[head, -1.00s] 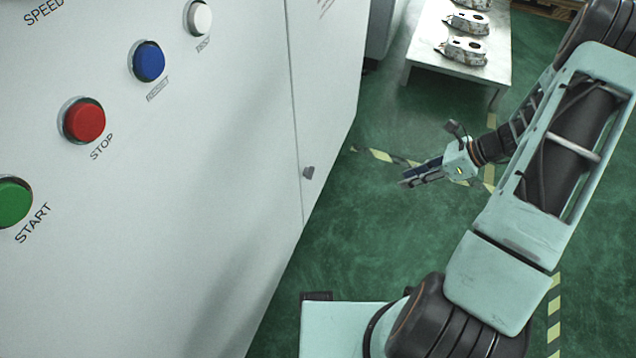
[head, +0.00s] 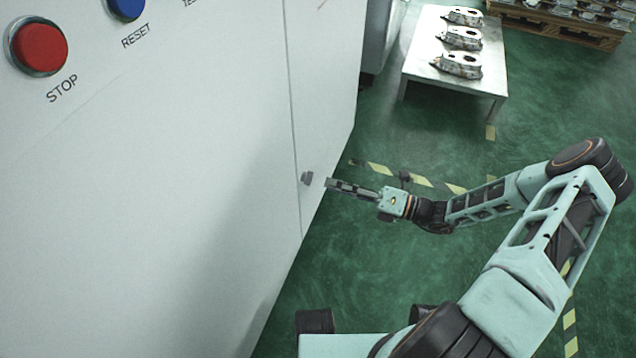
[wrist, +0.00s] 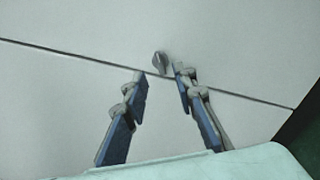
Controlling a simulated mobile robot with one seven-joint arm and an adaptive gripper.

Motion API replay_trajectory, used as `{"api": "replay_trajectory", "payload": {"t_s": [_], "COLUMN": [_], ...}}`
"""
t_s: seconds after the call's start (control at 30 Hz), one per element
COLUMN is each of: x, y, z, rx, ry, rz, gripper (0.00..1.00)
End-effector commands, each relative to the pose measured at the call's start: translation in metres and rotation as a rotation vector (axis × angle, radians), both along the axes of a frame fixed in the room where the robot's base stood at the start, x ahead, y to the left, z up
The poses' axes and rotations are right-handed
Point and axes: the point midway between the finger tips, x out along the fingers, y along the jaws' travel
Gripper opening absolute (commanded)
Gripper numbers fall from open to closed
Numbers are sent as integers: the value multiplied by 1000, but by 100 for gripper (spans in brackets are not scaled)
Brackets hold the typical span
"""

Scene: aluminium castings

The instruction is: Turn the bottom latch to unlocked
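The bottom latch (head: 307,178) is a small dark grey knob on the white cabinet front, beside a vertical seam near the right edge. My gripper (head: 329,184) is just right of it in the head view, pointing at it. In the wrist view the latch (wrist: 160,62) shows just beyond and between the two fingertips, next to the seam line. My gripper (wrist: 160,72) is open, with a clear gap between the fingers. No contact with the latch is visible.
The white cabinet (head: 200,200) fills the left side, with a red STOP button (head: 39,47) and a blue button (head: 127,6) higher up. A metal table (head: 420,70) with castings (head: 460,65) stands at the back. The green floor (head: 400,270) is open.

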Motion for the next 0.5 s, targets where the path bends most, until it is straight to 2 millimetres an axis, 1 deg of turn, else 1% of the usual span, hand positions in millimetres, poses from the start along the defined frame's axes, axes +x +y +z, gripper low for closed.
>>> {"api": "replay_trajectory", "payload": {"t_s": [0.03,0.1,0.2,0.33,0.5], "x": [3,7,12,16,18], "y": [10,22,35,46,51], "z": [-2,-2,-2,-2,-1], "rx": [2,1,0,-1,-2], "ry": [-1,1,-1,-1,0], "rz": [3,3,2,2,0], "gripper": [25,25,25,25,25]}}
